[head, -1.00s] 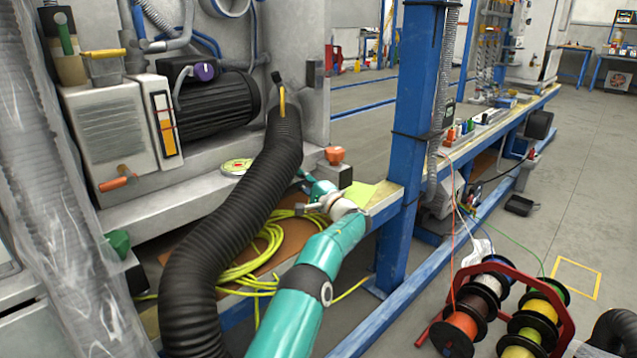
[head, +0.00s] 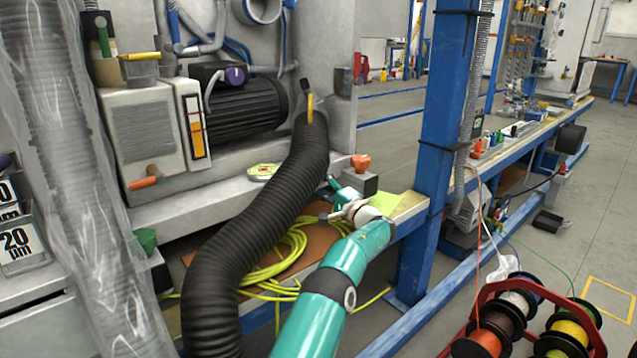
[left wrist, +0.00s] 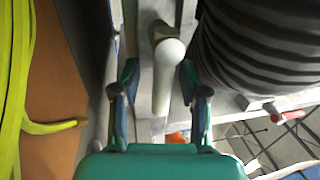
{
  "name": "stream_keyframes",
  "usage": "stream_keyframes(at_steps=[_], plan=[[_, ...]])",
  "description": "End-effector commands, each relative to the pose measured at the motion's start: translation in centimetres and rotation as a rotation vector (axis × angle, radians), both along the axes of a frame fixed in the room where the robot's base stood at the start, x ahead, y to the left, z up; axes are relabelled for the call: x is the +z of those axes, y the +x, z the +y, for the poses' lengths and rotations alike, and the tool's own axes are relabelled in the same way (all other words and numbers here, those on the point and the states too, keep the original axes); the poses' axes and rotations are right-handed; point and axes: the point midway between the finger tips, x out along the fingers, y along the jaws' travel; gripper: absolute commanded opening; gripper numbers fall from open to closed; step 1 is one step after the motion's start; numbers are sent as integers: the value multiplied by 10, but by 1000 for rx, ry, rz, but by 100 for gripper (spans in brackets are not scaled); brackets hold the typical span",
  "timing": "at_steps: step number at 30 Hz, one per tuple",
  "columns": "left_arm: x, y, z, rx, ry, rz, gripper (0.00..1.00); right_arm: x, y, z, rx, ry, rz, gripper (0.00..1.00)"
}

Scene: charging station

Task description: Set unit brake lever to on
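No label marks the brake lever, so I cannot tell which control it is. One candidate, a pale metal lever with a round white end (left wrist: 170,52), stands between my left fingers in the left wrist view. An orange-handled lever (head: 143,183) is on the front of the unit in the head view. An orange knob (head: 361,162) tops a grey box at the bench corner. My left gripper (head: 340,190) is low beside the hose, partly hidden by its own wrist. In the left wrist view its fingers (left wrist: 160,100) are apart; contact with the pale lever is unclear. My right gripper is out of view.
A thick black hose (head: 272,190) runs close to the left of my arm. A blue post (head: 440,130) stands to the right. Cable reels (head: 520,325) sit on the floor at lower right.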

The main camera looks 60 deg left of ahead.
Motion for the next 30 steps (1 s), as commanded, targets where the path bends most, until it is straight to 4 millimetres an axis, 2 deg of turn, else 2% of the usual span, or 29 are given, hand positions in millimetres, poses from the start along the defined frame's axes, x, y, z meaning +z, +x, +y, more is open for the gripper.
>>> stream_keyframes(at_steps=[8,14,18,27,30], plan=[[1,1,-1,-4,1,2,44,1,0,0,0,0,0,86],[-2,3,-13,-4,0,3,44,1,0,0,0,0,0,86],[-5,5,-33,-6,1,3,44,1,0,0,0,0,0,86],[-19,13,-92,-5,0,3,44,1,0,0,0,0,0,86],[-22,14,-105,-3,0,2,44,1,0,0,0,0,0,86]])
